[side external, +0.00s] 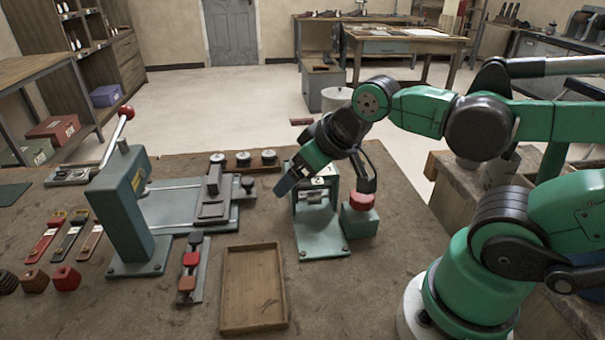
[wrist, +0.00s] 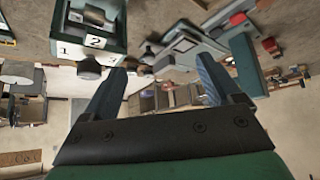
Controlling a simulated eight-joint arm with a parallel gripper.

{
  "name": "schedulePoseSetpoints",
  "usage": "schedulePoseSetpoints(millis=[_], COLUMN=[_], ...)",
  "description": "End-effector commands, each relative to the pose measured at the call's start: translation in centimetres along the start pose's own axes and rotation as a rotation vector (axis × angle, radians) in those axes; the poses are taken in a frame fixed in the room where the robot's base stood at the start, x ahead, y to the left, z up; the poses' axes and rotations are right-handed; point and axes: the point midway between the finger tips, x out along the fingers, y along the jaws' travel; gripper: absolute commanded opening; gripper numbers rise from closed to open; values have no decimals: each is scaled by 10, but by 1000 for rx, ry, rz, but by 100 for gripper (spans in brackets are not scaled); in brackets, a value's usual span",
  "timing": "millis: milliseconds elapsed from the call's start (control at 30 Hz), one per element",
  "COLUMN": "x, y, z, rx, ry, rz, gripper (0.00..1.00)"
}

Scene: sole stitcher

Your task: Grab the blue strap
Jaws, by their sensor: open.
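Three straps lie side by side on the bench at the left of the side external view. The middle one (side external: 69,240) is dark and may be the blue strap, though its colour is hard to tell. It lies between a red strap (side external: 46,240) and a reddish-brown strap (side external: 91,240). My gripper (side external: 286,186) is above the bench, beside the numbered grey-green fixture and well to the right of the straps. In the wrist view its two blue fingers (wrist: 160,72) stand apart with nothing between them.
A green lever press (side external: 127,215) with a red knob stands between the straps and my gripper. The numbered fixture (side external: 320,215) and a red button box (side external: 360,215) are close by. An empty wooden tray (side external: 253,290) is at the front.

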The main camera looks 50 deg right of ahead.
Motion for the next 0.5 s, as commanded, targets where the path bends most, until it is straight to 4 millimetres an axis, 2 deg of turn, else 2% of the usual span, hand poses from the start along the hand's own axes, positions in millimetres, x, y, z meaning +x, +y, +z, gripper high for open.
schedulePoseSetpoints(millis=[167, 267, 367, 500], x=[0, 1, 6, 20], y=[1, 6, 16, 38], z=[-2, -11, -28, -54], rx=[29, 141, 354, 725], ry=[-8, -38, -92, -186], rz=[-2, -14, -38, -91], gripper=[84, 84, 84, 84])
